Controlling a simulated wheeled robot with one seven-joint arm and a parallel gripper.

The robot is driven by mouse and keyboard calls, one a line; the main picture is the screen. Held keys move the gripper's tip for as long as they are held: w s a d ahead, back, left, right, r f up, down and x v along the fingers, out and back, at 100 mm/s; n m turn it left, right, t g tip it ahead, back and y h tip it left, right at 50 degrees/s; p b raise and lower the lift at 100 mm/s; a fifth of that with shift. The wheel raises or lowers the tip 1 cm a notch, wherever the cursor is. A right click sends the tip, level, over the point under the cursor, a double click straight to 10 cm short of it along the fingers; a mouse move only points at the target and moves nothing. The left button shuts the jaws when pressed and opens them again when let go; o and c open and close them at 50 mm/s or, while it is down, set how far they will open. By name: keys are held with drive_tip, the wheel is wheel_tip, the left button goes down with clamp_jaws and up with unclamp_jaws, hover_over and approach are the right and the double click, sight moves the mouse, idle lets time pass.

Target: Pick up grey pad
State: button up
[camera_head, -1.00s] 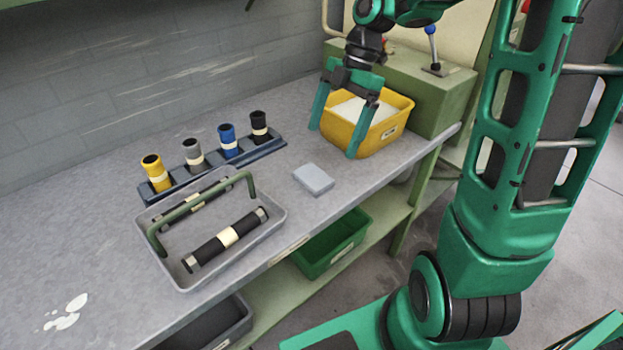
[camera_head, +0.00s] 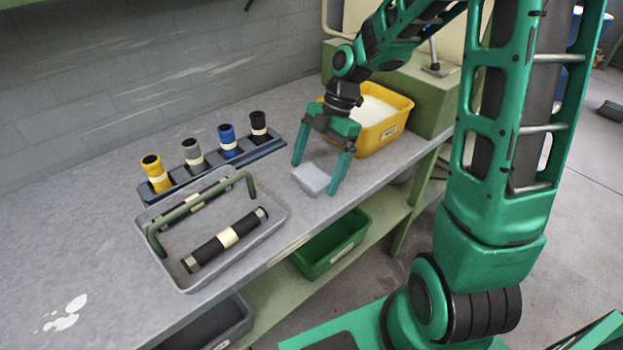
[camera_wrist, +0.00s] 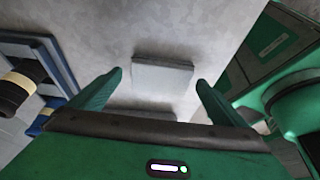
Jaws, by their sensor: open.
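The grey pad (camera_head: 311,179) is a small flat light-grey block lying on the workbench (camera_head: 100,240), near its front edge. My gripper (camera_head: 314,178) is open and empty, with its two green fingers pointing down on either side of the pad in the head view. In the wrist view the pad (camera_wrist: 162,75) lies ahead of the fingertips and between them, with a gap to each finger. My gripper (camera_wrist: 160,80) frames it there. I cannot tell the exact height of the fingertips above the bench.
A yellow bin (camera_head: 390,125) with white contents stands just behind my gripper. A rack (camera_head: 180,182) holds yellow, grey, blue and black cylinders. A grey tray (camera_head: 275,222) with a green handle holds dark cylinders. A green bin (camera_head: 345,245) sits on the lower shelf.

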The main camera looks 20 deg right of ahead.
sight(315, 174)
drive_tip(key=shift+a+f, duration=0.1)
drive_tip(key=shift+f, duration=0.1)
drive_tip(key=c, duration=1.2)
drive_tip(key=shift+r, duration=0.1)
drive_tip(key=shift+c, duration=0.2)
wheel_tip(315, 174, up, 4)
drive_tip(key=s+a+r, duration=0.6)
drive_tip(key=a+r, duration=0.1)
drive_tip(key=a, duration=0.3)
drive_tip(key=shift+f, duration=0.1)
drive_tip(key=o, duration=0.4)
drive_tip(key=shift+c, duration=0.9)
